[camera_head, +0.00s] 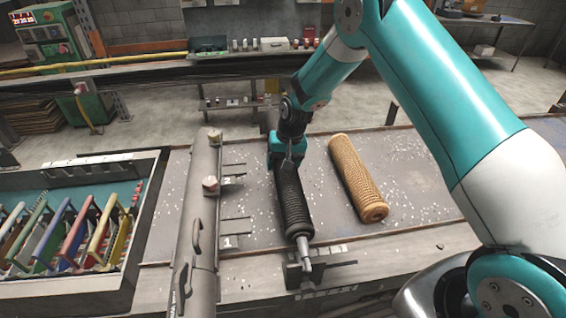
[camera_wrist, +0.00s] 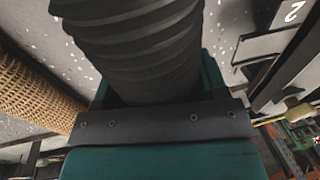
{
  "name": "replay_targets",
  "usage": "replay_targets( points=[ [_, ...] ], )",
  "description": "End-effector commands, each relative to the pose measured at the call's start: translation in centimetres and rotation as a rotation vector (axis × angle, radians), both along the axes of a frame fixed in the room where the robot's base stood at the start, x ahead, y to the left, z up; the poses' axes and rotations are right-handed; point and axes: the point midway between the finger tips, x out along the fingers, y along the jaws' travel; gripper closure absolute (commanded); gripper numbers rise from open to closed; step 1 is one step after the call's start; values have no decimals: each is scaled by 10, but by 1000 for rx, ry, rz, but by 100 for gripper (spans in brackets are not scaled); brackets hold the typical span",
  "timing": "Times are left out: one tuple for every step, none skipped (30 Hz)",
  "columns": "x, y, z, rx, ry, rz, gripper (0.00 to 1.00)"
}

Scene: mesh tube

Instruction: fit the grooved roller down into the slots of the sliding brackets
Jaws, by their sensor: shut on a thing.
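The dark grooved roller (camera_head: 292,203) lies lengthwise on the workbench in the head view, its near metal shaft end at a dark bracket (camera_head: 305,267). It fills the top of the wrist view (camera_wrist: 140,45). My gripper (camera_head: 287,160) is shut on the grooved roller near its far end. The far bracket is hidden behind my gripper. Whether the near shaft sits in the bracket's slot or just above it, I cannot tell.
A tan mesh roller (camera_head: 357,178) lies to the right on the bench (camera_head: 420,160). A long grey beam (camera_head: 200,215) with handles runs along the left. A bin of coloured-handled tools (camera_head: 75,230) stands further left. Bare bench lies to the right.

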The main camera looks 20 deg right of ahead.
Motion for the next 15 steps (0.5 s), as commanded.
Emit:
replay_targets(
  points=[
    [1,0,0,0,-3,1,98],
    [1,0,-1,0,-3,1,98],
    [1,0,-2,0,-3,1,98],
    [1,0,-3,0,-3,1,98],
    [1,0,-3,0,-3,1,98],
    [1,0,-4,0,-3,1,98],
    [1,0,-5,0,-3,1,98],
    [1,0,-6,0,-3,1,98],
    [1,0,-7,0,-3,1,98],
    [1,0,-7,0,-3,0,98],
    [1,0,-6,0,-3,0,98],
    [1,0,-6,1,-2,0,98],
    [1,0,-6,1,-2,0,98],
    [1,0,-5,1,-1,0,98],
    [0,0,-5,1,-1,0,98]
  ],
)
